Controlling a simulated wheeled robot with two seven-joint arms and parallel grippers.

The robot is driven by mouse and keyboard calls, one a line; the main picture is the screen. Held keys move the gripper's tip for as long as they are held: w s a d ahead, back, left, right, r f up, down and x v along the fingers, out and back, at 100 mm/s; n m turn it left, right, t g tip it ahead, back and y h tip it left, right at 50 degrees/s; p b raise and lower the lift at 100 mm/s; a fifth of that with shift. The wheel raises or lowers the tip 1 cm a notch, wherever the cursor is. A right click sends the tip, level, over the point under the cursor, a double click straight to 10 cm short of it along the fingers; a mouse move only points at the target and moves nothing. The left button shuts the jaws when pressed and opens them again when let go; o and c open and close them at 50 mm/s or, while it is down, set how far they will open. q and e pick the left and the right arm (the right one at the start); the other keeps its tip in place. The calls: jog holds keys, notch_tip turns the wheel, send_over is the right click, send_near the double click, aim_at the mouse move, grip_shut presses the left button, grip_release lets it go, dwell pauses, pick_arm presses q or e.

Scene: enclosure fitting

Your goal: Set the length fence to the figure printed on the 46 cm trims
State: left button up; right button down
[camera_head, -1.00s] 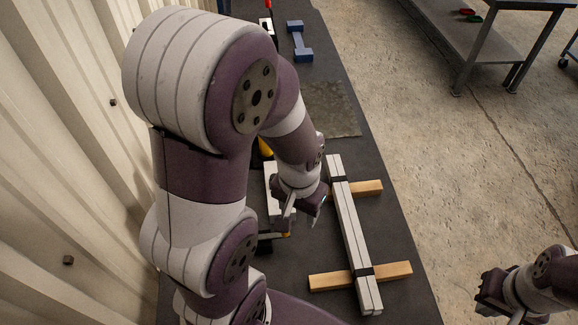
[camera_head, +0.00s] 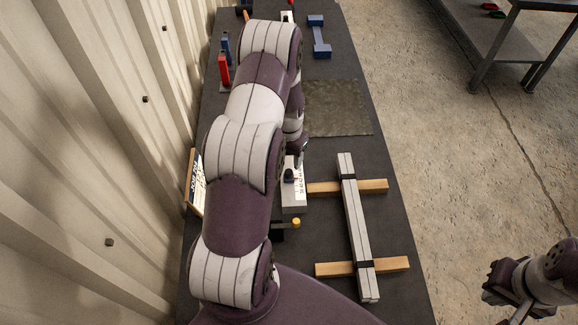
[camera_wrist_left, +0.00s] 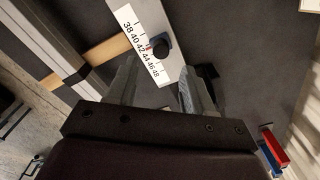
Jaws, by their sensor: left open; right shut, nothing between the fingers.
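The length fence's white scale (camera_head: 293,198) lies on the bench; in the left wrist view the scale (camera_wrist_left: 128,18) reads 38 to 48. A dark slider with a rounded knob (camera_wrist_left: 159,46) sits on it, with a small red mark near 42 to 44; the exact setting is unclear. The slider also shows in the head view (camera_head: 289,176). White trims (camera_head: 356,222), bound with black bands, lie right of the scale; no figure is legible on them. My left gripper (camera_wrist_left: 158,72) is open and empty, close by the scale and slider. My right gripper (camera_head: 491,288) is shut and empty, off the bench's right side.
Two wooden battens (camera_head: 333,269) lie under the trims. A yellow knob (camera_head: 296,222) stands near the scale's near end. A framed board (camera_head: 196,182) leans by the wall. Red (camera_head: 224,71) and blue pieces stand farther back. A grey mat (camera_head: 338,108) and blue part (camera_head: 319,37) lie beyond.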

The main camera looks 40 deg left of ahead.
aim_at(289, 172)
pick_arm(q)
notch_tip(289, 172, down, 7)
jog(key=shift+w+a+r+p, duration=0.1)
jog(key=shift+a+r+p, duration=0.1)
jog(key=shift+p, duration=0.75)
jog(key=shift+d+f, duration=0.15)
jog(key=shift+f, duration=0.2)
pick_arm(e)
notch_tip(289, 172, up, 3)
jog(key=shift+a+f, duration=0.1)
